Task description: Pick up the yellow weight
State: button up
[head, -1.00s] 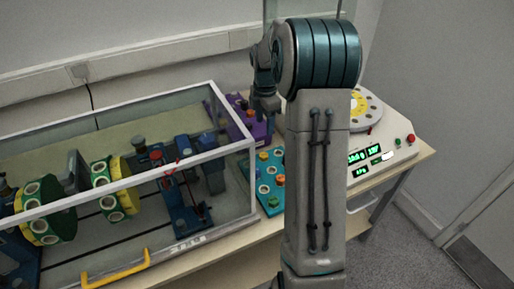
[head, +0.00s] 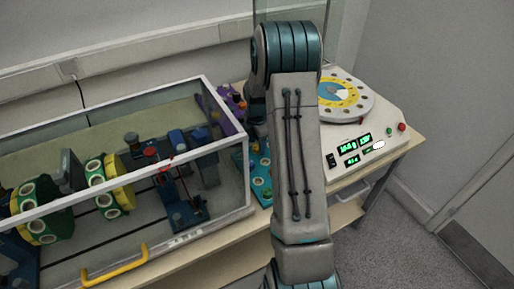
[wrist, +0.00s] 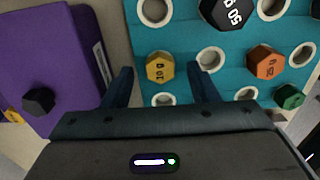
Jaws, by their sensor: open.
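The yellow weight (wrist: 160,68) is a small hexagonal piece marked "10 g" in the wrist view. It sits in the teal tray (wrist: 184,37), which has rows of white-rimmed holes. My gripper (wrist: 162,80) is open, with its two dark fingers on the left and right of the yellow weight in the picture. Nothing is held. I cannot tell the height of the fingertips above the tray. In the head view my arm hides the gripper and part of the tray (head: 258,192).
Black (wrist: 229,12), orange (wrist: 265,63) and green (wrist: 289,97) weights sit nearby in the tray. A purple box (wrist: 62,50) with a dark knob lies left. In the head view, a glass-walled case (head: 120,190) stands left and a white console (head: 372,140) right.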

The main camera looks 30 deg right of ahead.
jog(key=shift+f, duration=0.5)
jog(key=c, duration=1)
jog(key=shift+c, duration=0.2)
jog(key=shift+r, duration=0.1)
